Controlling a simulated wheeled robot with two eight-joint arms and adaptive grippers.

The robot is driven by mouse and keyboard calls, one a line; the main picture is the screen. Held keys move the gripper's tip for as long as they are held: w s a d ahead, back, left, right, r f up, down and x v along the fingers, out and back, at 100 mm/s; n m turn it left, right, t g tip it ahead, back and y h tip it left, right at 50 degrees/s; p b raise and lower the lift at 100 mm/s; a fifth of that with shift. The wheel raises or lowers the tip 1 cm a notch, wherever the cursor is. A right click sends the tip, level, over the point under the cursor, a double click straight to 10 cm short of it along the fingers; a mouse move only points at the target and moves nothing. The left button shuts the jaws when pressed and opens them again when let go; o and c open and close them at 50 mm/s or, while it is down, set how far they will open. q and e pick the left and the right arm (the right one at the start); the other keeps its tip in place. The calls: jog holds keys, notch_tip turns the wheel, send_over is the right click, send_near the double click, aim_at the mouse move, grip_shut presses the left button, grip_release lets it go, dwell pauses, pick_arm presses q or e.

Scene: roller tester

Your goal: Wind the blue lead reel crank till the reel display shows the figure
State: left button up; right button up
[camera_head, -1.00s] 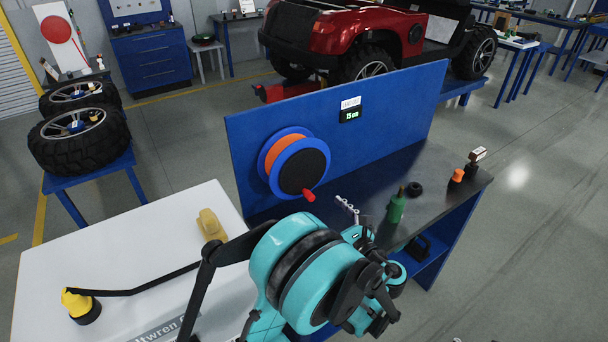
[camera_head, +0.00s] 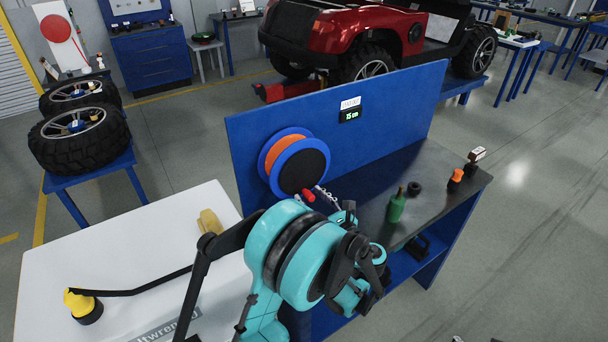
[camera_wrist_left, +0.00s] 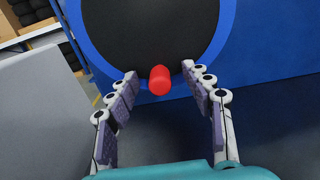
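The lead reel (camera_head: 295,163), with blue rims, orange lead and a black face, is mounted on a blue upright panel. The reel display (camera_head: 349,115) reads what looks like 15 cm in green. My left gripper (camera_head: 325,197) is at the knob, partly hidden by my teal wrist. In the left wrist view, its fingers (camera_wrist_left: 158,92) are spread, with the red knob (camera_wrist_left: 160,80) between their tips and gaps on both sides. My right gripper is not in view.
A green bottle (camera_head: 396,206), a dark round part (camera_head: 414,188) and an orange-topped item (camera_head: 456,177) stand on the dark bench top (camera_head: 372,195).

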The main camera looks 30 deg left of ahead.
aim_at(322, 172)
pick_arm(q)
grip_shut()
jog(key=n, duration=0.1)
jog(key=w+n, duration=0.1)
jog(key=n, duration=0.1)
jog(key=w+d+n, duration=0.1)
jog(key=shift+w+d+r+n+b, duration=0.1)
jog(key=shift+r+n+b, duration=0.15)
jog(key=shift+n+b, duration=0.05)
jog(key=n, duration=0.1)
jog(key=w+r+n, duration=0.1)
jog(key=n, duration=0.1)
jog(key=w+d+n, duration=0.1)
jog(key=n, duration=0.1)
jog(key=shift+r, duration=0.2)
jog(key=shift+d, duration=0.1)
jog(key=shift+w+d+r+n+p, duration=0.2)
jog(key=shift+r+n+p, duration=0.3)
jog(key=shift+n, duration=0.7)
jog(key=shift+w+d+r+n, duration=0.1)
jog(key=shift+w+r+n, duration=0.15)
jog(key=shift+n, duration=0.4)
jog(key=shift+w+r+n, duration=0.1)
jog(key=shift+r+n, duration=0.25)
jog(key=shift+n, duration=0.3)
